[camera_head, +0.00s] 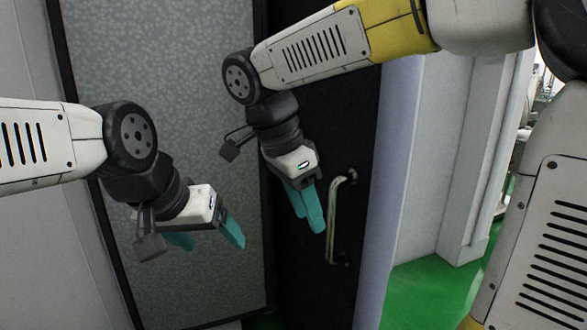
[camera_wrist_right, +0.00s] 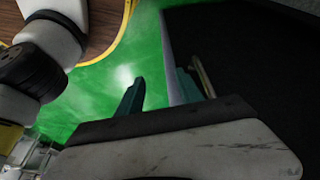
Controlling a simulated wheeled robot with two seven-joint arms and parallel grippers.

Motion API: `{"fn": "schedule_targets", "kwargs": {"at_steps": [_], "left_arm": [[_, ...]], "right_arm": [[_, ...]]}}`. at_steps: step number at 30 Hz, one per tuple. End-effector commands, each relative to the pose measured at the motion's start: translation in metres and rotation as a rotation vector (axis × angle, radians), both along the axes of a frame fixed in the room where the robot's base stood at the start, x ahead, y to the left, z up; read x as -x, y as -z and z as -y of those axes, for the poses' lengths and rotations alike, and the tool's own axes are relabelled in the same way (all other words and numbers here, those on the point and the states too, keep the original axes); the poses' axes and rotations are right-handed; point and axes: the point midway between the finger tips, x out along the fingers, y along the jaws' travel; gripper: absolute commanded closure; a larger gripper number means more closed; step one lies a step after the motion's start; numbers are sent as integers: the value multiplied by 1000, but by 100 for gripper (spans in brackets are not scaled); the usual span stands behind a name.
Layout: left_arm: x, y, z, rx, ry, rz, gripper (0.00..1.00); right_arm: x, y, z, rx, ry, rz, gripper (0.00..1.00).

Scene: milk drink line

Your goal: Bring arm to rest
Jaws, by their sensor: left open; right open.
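My left gripper (camera_head: 208,241) is at the left of the head view, its teal fingers spread apart and empty, pointing down and to the right. My right gripper (camera_head: 308,210) is near the middle of the head view, its teal fingers pointing down with nothing between them. It appears left of the metal door handle (camera_head: 337,218); I cannot tell the exact gap. In the right wrist view, the right gripper (camera_wrist_right: 160,92) shows its two teal fingers apart and empty, with green floor seen between them. Both arms are raised and bent.
A dark door (camera_head: 300,285) with the handle stands behind my right gripper. A grey speckled panel (camera_head: 170,60) is behind my left gripper. Green floor (camera_head: 425,290) shows at the lower right, beside a white wall (camera_head: 425,160). A brown, yellow-edged surface (camera_wrist_right: 108,25) shows in the wrist view.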

Motion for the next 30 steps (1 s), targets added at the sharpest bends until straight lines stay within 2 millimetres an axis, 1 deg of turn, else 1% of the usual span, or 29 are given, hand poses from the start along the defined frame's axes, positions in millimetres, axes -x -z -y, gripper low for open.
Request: {"fn": "schedule_targets", "kwargs": {"at_steps": [8, 11, 14, 18, 21, 24, 27, 30], "left_arm": [[0, 0, 0, 0, 0, -1, 23], [0, 0, 0, 0, 0, -1, 23], [0, 0, 0, 0, 0, -1, 23], [0, 0, 0, 0, 0, -1, 23], [0, 0, 0, 0, 0, -1, 23], [0, 0, 0, 0, 0, -1, 23], [0, 0, 0, 0, 0, -1, 23], [0, 0, 0, 0, 0, 0, 23]], "right_arm": [[8, 7, 29, -74, -213, -34, 57], [13, 11, 43, -112, -331, -34, 57], [20, 16, 60, -153, -489, -12, 57], [29, 23, 84, -186, -741, 69, 57], [35, 27, 97, -172, -905, 148, 57], [39, 30, 108, -136, -1034, 222, 57], [41, 32, 115, -96, -1123, 275, 57], [42, 32, 118, -69, -1172, 305, 57]]}}
